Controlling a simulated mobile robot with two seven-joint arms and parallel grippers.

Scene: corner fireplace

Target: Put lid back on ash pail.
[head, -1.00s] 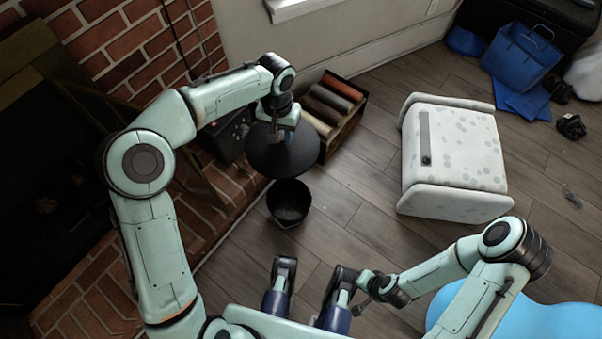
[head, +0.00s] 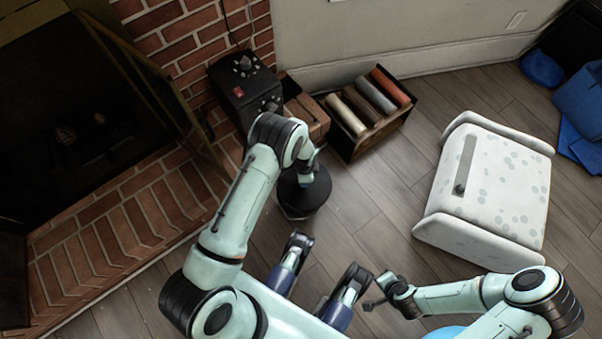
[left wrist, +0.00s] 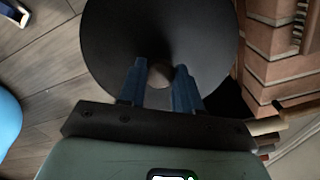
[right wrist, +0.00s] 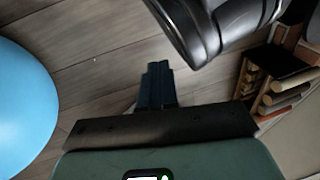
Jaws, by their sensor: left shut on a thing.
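The black round lid (head: 319,188) is over the dark ash pail (head: 297,213) on the floor in the head view. The pail's opening is hidden by the lid and my arm. I cannot tell whether the lid touches the rim. My left gripper (head: 303,172) is above the lid. In the left wrist view, its blue fingers (left wrist: 160,82) are shut on the lid's round knob (left wrist: 160,73), with the lid's dark disc (left wrist: 150,35) spread beyond them. My right gripper (right wrist: 157,85) has its fingers together and empty, low over the floor at the front right.
The brick hearth (head: 110,235) and fireplace lie left of the pail. A black box with knobs (head: 243,85) and a wooden crate of rolls (head: 365,115) stand behind. A white spotted stool (head: 495,190) lies right. A blue ball (right wrist: 22,105) is near my right gripper.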

